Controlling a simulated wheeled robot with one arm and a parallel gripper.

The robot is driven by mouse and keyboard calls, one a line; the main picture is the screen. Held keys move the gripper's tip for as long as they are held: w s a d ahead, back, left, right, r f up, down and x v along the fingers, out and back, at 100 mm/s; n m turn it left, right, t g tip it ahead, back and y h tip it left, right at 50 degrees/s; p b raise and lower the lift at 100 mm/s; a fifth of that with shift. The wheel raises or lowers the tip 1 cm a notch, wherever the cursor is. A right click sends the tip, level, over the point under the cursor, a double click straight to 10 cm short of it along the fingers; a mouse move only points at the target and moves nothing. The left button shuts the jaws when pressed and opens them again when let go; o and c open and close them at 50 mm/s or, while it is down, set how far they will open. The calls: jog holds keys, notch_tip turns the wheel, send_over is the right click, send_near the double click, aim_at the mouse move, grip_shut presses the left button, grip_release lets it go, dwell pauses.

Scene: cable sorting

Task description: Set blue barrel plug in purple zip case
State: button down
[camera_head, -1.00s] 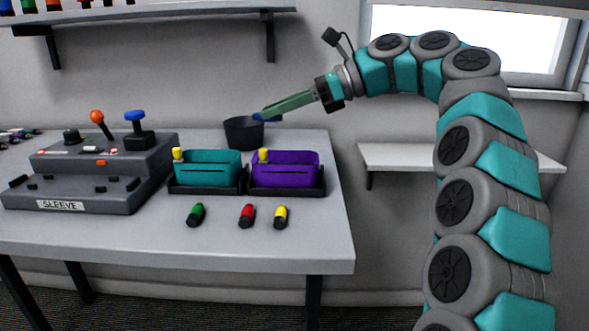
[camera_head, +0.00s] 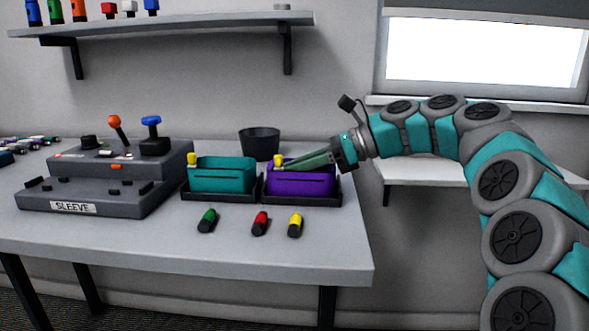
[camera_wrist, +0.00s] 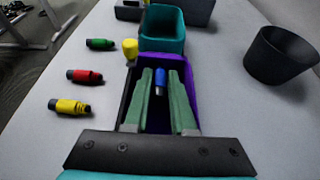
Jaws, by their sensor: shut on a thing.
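The purple zip case (camera_head: 300,185) stands open on the table in a dark tray, with a yellow tab at its left corner. My gripper (camera_head: 279,169) reaches into its opening from the right, its green fingers tilted down. In the wrist view, the blue barrel plug (camera_wrist: 160,83) sits between the fingertips, within the case's purple walls (camera_wrist: 190,80). The gripper is shut on the plug. Whether the plug touches the case floor cannot be told. In the head view the plug is hidden.
A teal case (camera_head: 221,179) stands close on the left. Green (camera_head: 207,221), red (camera_head: 260,223) and yellow (camera_head: 295,225) plugs lie in front. A black cup (camera_head: 259,144) stands behind. The grey SLEEVE station (camera_head: 105,180) is at left.

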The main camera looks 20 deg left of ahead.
jog(key=shift+f+p, duration=0.4)
jog(key=shift+f, duration=0.1)
jog(key=c, duration=1)
grip_release()
jog(key=shift+r+b, duration=0.4)
jog(key=shift+b, duration=0.05)
jog(key=shift+p+v, duration=1.55)
jog(key=shift+v, duration=4.6)
jog(key=shift+r, duration=0.1)
